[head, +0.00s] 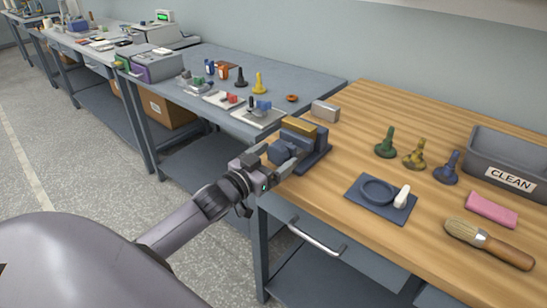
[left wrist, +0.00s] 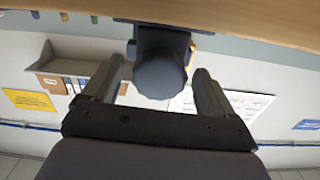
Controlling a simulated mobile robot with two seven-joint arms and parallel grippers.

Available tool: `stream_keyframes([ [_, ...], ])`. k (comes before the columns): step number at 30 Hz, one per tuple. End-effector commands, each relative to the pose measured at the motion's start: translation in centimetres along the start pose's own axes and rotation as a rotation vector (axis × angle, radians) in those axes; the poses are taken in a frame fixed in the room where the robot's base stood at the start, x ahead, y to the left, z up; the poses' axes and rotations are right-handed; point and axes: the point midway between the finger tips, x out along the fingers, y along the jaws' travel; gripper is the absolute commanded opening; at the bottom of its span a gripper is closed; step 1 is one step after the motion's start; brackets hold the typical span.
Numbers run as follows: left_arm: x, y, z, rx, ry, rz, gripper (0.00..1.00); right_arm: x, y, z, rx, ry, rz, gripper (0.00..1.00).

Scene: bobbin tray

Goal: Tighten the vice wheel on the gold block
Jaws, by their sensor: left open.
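The blue-grey vice (head: 318,154) stands at the left end of the wooden bench. The gold block (head: 300,127) lies along its top, between the jaws. The dark vice wheel (head: 283,152) faces the bench's front left. My left gripper (head: 276,159) is open at the wheel, its fingers spread to either side. In the left wrist view, which is upside down, the round wheel (left wrist: 160,77) sits between the two finger tips, with a gap visible on each side. I cannot tell whether either finger touches it. My right gripper is not in view.
A grey metal block (head: 325,111) stands behind the vice. Green, yellow and blue pegs, a dark tray (head: 365,207), a brush (head: 490,243), a pink sponge (head: 491,210) and a CLEAN bin (head: 510,150) occupy the bench to the right. A grey table adjoins at left.

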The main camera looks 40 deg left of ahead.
Motion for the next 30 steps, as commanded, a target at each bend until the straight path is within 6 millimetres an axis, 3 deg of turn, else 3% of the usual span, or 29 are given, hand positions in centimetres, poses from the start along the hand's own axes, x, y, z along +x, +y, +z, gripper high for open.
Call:
stream_keyframes([
  [3, 0.0, 0.0, 0.0, 0.000, 0.000, 0.000, 0.86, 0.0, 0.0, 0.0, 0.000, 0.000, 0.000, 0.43],
  [8, 0.0, 0.0, 0.0, 0.000, 0.000, 0.000, 0.34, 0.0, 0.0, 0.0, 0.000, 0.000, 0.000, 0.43],
  [9, 0.0, 0.0, 0.0, 0.000, 0.000, 0.000, 0.30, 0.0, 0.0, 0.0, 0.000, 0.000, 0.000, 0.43],
  [20, 0.0, 0.0, -0.1, 0.062, 0.001, 0.000, 0.30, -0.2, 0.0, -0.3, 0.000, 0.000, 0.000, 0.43],
  [30, 0.0, -0.1, -0.2, 0.285, 0.000, 0.000, 0.30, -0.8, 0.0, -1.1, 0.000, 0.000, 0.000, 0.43],
])
